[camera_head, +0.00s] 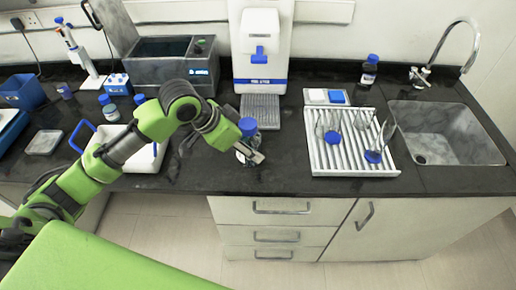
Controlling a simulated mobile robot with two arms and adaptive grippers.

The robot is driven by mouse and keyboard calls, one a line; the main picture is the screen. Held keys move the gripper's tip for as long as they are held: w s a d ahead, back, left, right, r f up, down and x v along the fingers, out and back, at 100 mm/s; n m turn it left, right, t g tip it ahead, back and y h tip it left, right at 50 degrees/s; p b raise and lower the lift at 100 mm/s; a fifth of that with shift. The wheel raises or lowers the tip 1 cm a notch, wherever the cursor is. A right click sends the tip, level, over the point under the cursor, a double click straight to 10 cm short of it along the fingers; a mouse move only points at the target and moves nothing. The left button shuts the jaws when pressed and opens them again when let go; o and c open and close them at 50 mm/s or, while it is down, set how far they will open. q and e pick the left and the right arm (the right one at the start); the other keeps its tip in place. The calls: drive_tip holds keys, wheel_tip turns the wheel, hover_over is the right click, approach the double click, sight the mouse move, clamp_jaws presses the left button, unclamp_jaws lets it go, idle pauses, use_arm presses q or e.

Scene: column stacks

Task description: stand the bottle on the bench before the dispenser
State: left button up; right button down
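The bottle with a blue cap (248,126) is upright near the bench's front edge, in front of the dispenser and slightly left of its middle. The white dispenser (260,48) with a blue lever stands at the back, and its grey ribbed drip tray (260,110) reaches forward. My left gripper (250,155) is low at the bottle's body, with a finger across its near side. The gripper and wrist hide much of the body, so I cannot tell whether the fingers press on it or whether its base touches the bench (285,165). My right gripper is not in view.
A white tray with a blue handle (148,159) lies left, partly behind my arm. A dark water bath (172,68) stands back left. Right are a white rack (325,163) with glassware, a blue-capped bottle (369,70) and a sink (450,135). Bench between drip tray and rack is clear.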

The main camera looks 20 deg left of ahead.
use_arm(q)
drive_tip(key=w+f, duration=0.2)
drive_tip(key=w+f+p, duration=0.1)
drive_tip(key=w+f, duration=0.1)
drive_tip(key=w+f+p, duration=0.1)
drive_tip(key=w+f, duration=0.1)
drive_tip(key=shift+w+d+f, duration=0.15)
drive_tip(key=shift+w+d, duration=0.1)
drive_tip(key=shift+w, duration=0.15)
drive_tip(key=shift+w+f, duration=0.2)
drive_tip(key=shift+f, duration=0.1)
wheel_tip(320, 180, down, 2)
drive_tip(key=shift+f+p, duration=0.1)
drive_tip(key=shift+p, duration=0.8)
drive_tip(key=shift+f, duration=0.35)
